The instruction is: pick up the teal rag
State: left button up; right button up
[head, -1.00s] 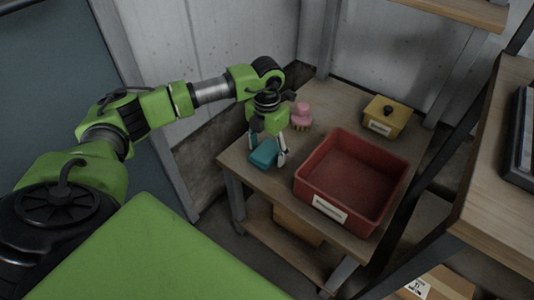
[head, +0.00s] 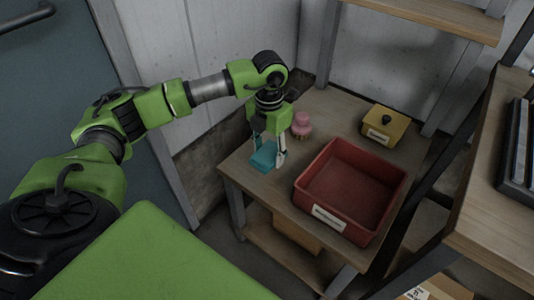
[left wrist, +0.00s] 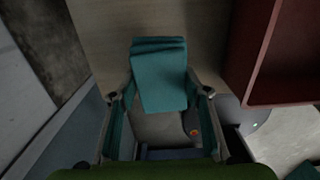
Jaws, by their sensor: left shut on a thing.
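The teal rag (head: 264,157) is a folded block near the left front corner of the wooden table (head: 240,166). My left gripper (head: 270,160) reaches down over it with a finger on either side, and is shut on it. In the left wrist view the teal rag (left wrist: 160,78) sits between the two fingertips (left wrist: 163,92). I cannot tell whether the rag is lifted off the table. My right gripper is in neither view.
A red bin (head: 318,207) stands close to the right of the rag, and its wall shows in the left wrist view (left wrist: 262,50). A pink object (head: 301,126) stands behind the gripper. A yellow box (head: 382,127) with a black knob is at the back right.

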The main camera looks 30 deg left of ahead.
pick_arm(q)
jog(key=s+d+r+p, duration=0.1)
jog(key=s+d+r, duration=0.6)
jog(key=s+d, duration=0.1)
jog(key=shift+d+r+p, duration=0.35)
jog(key=shift+d, duration=0.05)
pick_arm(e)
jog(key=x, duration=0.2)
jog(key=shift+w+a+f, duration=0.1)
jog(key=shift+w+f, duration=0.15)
pick_arm(q)
jog(key=shift+s, duration=0.1)
jog(key=o, duration=0.4)
jog(key=shift+c, duration=1.4)
